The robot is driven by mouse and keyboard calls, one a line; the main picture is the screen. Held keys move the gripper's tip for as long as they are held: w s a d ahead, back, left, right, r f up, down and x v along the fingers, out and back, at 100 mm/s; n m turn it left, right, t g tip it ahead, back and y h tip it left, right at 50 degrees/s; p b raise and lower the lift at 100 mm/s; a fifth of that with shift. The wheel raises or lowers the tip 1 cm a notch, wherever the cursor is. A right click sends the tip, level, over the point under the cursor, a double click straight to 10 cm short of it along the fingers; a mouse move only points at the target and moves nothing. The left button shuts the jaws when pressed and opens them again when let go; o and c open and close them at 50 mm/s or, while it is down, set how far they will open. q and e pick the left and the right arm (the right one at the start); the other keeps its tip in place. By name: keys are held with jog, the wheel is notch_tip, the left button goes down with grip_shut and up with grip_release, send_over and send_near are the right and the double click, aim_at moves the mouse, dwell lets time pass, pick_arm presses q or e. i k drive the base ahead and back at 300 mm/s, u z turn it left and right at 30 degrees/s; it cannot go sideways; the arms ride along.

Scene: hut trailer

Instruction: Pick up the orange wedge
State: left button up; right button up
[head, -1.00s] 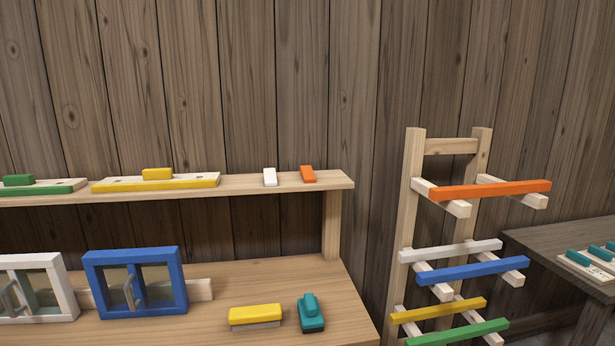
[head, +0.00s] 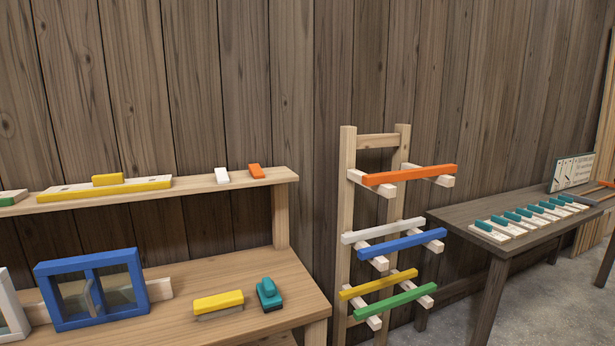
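A small orange block (head: 256,171), which looks like the orange wedge, lies near the right end of the upper wooden shelf (head: 230,190). A similar white block (head: 222,175) lies just left of it, apart from it. Neither of my grippers shows in the head view, so their state is hidden.
A yellow-topped block (head: 219,303) and a teal tool (head: 269,294) lie on the bench below, beside a blue-framed window (head: 93,290). A rack (head: 347,222) holds coloured bars, including an orange bar (head: 410,175). A dark table (head: 480,213) with teal-topped pieces stands right.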

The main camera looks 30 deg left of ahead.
aim_at(255, 170)
jog(key=z, duration=0.45)
jog(key=i, duration=1.3)
jog(key=u, duration=0.45)
